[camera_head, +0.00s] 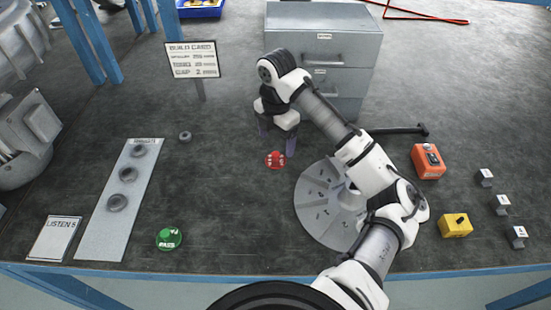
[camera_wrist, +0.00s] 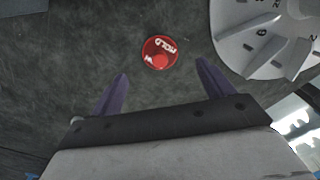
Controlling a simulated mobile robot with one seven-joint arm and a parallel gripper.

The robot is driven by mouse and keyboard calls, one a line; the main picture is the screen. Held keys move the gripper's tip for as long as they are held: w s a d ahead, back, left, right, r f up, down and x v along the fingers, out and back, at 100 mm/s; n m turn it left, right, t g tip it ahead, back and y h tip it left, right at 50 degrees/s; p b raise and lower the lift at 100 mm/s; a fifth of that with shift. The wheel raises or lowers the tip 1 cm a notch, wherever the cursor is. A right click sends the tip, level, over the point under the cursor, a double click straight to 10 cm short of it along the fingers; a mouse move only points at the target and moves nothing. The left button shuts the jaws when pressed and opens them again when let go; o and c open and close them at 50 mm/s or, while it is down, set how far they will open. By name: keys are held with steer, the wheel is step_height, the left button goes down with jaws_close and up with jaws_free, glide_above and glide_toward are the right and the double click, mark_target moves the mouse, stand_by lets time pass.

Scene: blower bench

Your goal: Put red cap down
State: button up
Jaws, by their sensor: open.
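The red cap (camera_head: 275,160) lies on the dark bench top, to the left of the round grey numbered dial. In the wrist view the red cap (camera_wrist: 160,53) shows white lettering that seems to read HOLD, and it rests flat beyond the fingertips. My gripper (camera_head: 277,145) is low over the bench, just behind the red cap in the head view. Its two purple fingers are spread wide in the wrist view (camera_wrist: 162,82), with nothing between them. The cap is apart from both fingers.
The numbered dial (camera_head: 316,207) stands close to the right of the cap. A green cap (camera_head: 169,238) lies at the front left, near a grey strip with rings (camera_head: 101,225). A grey drawer cabinet (camera_head: 338,45) stands behind my gripper. An orange box (camera_head: 428,161) is at the right.

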mark_target(276, 153)
steer(key=shift+a+f+p, duration=0.1)
steer(key=shift+f+p, duration=0.65)
steer(key=shift+f, duration=2.25)
steer(key=c, duration=1.1)
steer(key=shift+r, duration=0.1)
steer(key=shift+c, duration=0.2)
step_height(276, 153, up, 20)
steer(key=b, duration=0.1)
